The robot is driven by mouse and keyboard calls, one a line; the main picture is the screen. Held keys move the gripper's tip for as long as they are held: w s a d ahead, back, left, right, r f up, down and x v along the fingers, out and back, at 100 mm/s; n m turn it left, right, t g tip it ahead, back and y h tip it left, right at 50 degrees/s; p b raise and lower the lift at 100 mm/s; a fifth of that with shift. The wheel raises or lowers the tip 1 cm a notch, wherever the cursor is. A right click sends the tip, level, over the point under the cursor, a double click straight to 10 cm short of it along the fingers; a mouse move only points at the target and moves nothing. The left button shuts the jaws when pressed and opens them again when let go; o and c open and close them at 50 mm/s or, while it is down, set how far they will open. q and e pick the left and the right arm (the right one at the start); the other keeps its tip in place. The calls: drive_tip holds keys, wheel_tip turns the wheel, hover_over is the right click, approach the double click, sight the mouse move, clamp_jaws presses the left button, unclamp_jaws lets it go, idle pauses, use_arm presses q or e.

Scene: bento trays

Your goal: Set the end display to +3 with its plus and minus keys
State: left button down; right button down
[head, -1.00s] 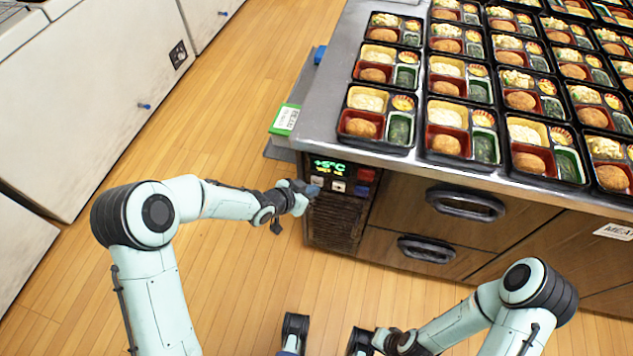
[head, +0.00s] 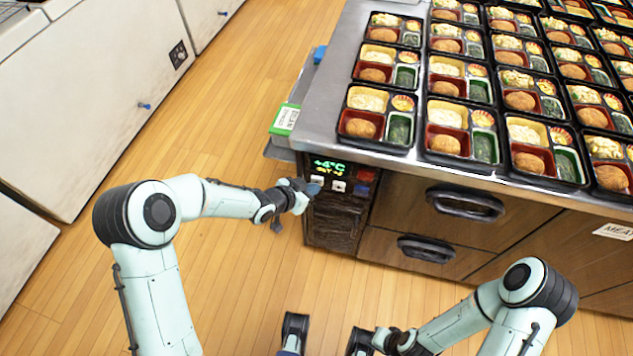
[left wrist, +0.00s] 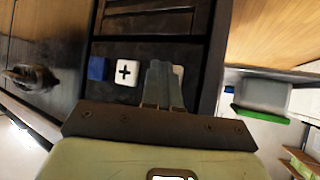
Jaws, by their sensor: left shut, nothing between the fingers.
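The end display (head: 328,167) on the cabinet's end panel reads +4°C in green, with a smaller yellow line below that I cannot read surely. Below it are two white keys. The plus key (head: 338,186) is the right one; it also shows in the left wrist view (left wrist: 127,71), clear of the fingers. The other white key (left wrist: 179,72) is mostly hidden behind my fingers, its sign unseen. My left gripper (head: 314,188) is shut and empty, its tips at that key; contact cannot be told. My right gripper (head: 390,341) is low in the head view, its fingers unclear.
A red button (head: 366,175) and a blue button (head: 361,190) sit right of the keys. The steel counter (head: 322,112) above holds several bento trays. Drawer handles (head: 465,204) stick out to the right. Floor is open at left.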

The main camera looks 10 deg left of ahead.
use_arm(q)
drive_tip(key=shift+s, duration=0.75)
drive_tip(key=s+b, duration=0.1)
drive_tip(key=s, duration=0.4)
drive_tip(key=shift+a, duration=0.15)
idle(1.2)
idle(0.3)
